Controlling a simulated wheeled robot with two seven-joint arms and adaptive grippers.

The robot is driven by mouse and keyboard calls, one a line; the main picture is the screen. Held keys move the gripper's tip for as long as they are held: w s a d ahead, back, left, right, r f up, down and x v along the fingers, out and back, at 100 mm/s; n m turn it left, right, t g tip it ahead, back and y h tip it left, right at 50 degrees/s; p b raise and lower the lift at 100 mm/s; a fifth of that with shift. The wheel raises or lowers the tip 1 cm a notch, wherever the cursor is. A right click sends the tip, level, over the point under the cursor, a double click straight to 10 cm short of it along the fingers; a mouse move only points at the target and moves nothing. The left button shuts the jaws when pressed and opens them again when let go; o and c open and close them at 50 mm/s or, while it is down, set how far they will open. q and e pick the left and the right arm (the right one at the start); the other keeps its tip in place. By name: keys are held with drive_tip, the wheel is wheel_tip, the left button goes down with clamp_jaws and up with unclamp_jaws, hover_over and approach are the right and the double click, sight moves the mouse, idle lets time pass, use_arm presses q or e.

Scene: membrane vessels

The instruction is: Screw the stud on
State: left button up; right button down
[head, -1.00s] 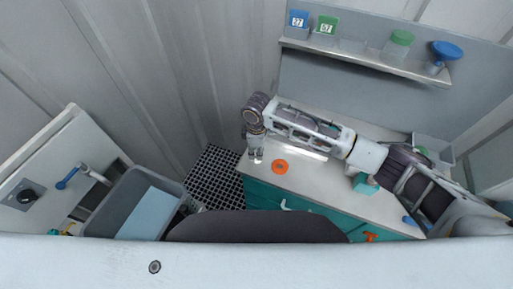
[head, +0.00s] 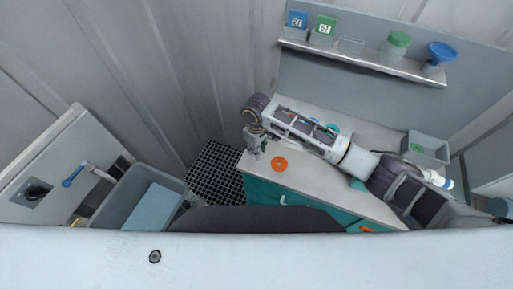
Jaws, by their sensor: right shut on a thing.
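My right arm reaches in from the right over the grey counter (head: 325,180), and its right gripper (head: 255,150) points down at the counter's left end. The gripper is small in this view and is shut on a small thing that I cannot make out. An orange ring-shaped piece (head: 279,163) with a dark centre lies flat on the counter, just right of the gripper and apart from it. I cannot pick out the stud for certain. My left gripper is not in view.
A shelf (head: 365,59) at the back bears blue and green labelled containers, a green-lidded jar (head: 397,45) and a blue funnel (head: 441,53). A grey bin (head: 427,149) stands at the counter's right. A grey basin (head: 126,190) is at the left, with a black floor grate (head: 217,172) between.

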drive_tip(key=m, duration=0.5)
drive_tip(key=shift+s+a, duration=0.1)
drive_tip(key=shift+s, duration=0.05)
drive_tip(key=shift+f+m, duration=0.1)
drive_tip(key=shift+m, duration=2.8)
drive_tip(key=c, duration=1.1)
unclamp_jaws()
drive_tip(key=shift+s+a, duration=0.1)
drive_tip(key=shift+w, duration=0.2)
drive_tip(key=shift+d+r, duration=0.2)
drive_tip(key=shift+r, duration=2.15)
